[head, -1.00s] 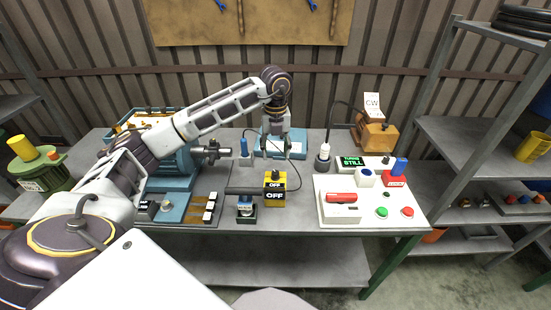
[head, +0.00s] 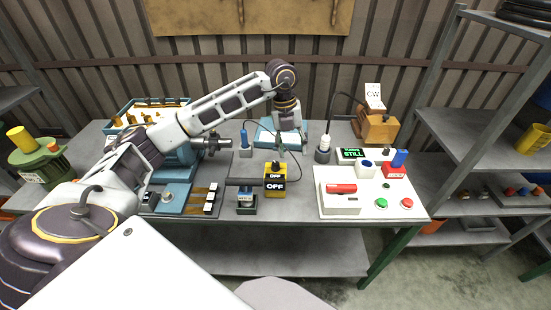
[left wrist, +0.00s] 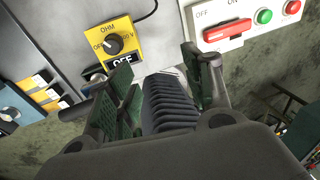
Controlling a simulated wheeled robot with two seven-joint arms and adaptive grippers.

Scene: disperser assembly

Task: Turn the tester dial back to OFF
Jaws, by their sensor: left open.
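The tester (head: 275,180) is a yellow box with a black face on the middle of the table; its display reads OFF. In the left wrist view the tester (left wrist: 130,26) has a black dial (left wrist: 113,44) between the OFF mark on the left and a V mark on the right. The dial's exact pointing is too small to be sure of. My left gripper (head: 290,148) is open and empty, above and behind the tester in the head view. In the left wrist view the left gripper's fingers (left wrist: 160,85) are spread apart, clear of the dial. My right gripper is not in view.
A white panel (head: 398,212) with a red lever (head: 342,188) and green and red buttons lies to the right. A socketed part (head: 245,202) stands left of the tester.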

